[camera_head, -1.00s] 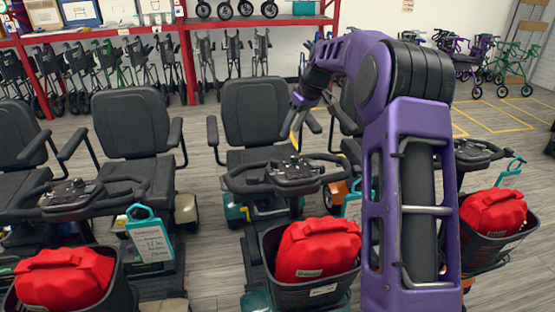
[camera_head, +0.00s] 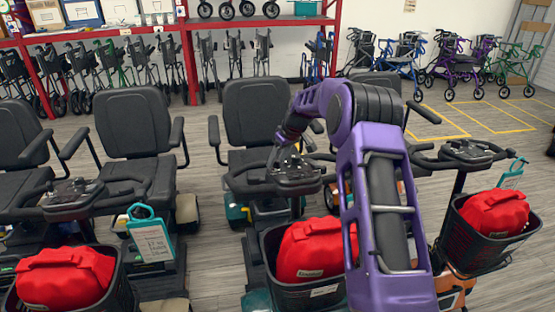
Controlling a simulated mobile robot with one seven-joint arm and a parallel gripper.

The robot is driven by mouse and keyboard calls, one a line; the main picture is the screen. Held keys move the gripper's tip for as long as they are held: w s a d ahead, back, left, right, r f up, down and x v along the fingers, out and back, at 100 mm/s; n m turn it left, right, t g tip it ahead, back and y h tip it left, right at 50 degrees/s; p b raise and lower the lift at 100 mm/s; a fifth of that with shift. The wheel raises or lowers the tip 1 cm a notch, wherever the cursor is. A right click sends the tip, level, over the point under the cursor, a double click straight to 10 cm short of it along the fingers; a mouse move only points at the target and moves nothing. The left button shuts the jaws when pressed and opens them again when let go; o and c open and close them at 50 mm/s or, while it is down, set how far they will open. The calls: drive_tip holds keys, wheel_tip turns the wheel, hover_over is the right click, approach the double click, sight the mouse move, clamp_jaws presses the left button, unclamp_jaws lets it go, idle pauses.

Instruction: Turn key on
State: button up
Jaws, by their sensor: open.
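The middle scooter's control console (camera_head: 292,174) sits on its handlebar, above a basket with a red bag. My gripper (camera_head: 279,157) is at the end of the purple arm, pointing down just over the back of this console. Its fingers are small in the view and look apart, with nothing seen between them. Whether they touch the console or a key cannot be told. The key itself is too small to make out. A black seat (camera_head: 256,112) stands behind the console.
Other scooters stand at left and right, with consoles (camera_head: 68,193) and (camera_head: 470,152) and red bags (camera_head: 65,280) in baskets. A teal tag (camera_head: 150,234) hangs at left. A red rack (camera_head: 188,60) and walkers (camera_head: 470,58) line the back. Floor is open at right.

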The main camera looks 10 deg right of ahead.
clamp_jaws()
drive_tip(key=shift+m, duration=0.3)
drive_tip(key=m+h, duration=0.2)
drive_tip(key=m, duration=0.1)
drive_tip(key=m+h, duration=0.1)
drive_tip(key=m, duration=0.1)
drive_tip(key=shift+a+r+t+b, duration=0.1)
drive_tip(key=shift+a+t+b, duration=0.2)
drive_tip(key=shift+t, duration=0.1)
drive_tip(key=m+h, duration=0.1)
drive_tip(key=m, duration=0.2)
drive_tip(key=m+h, duration=0.2)
drive_tip(key=shift+a+m+g+p, duration=0.15)
drive_tip(key=shift+m+g+p, duration=0.15)
drive_tip(key=shift+m+p, duration=0.1)
idle(0.3)
unclamp_jaws()
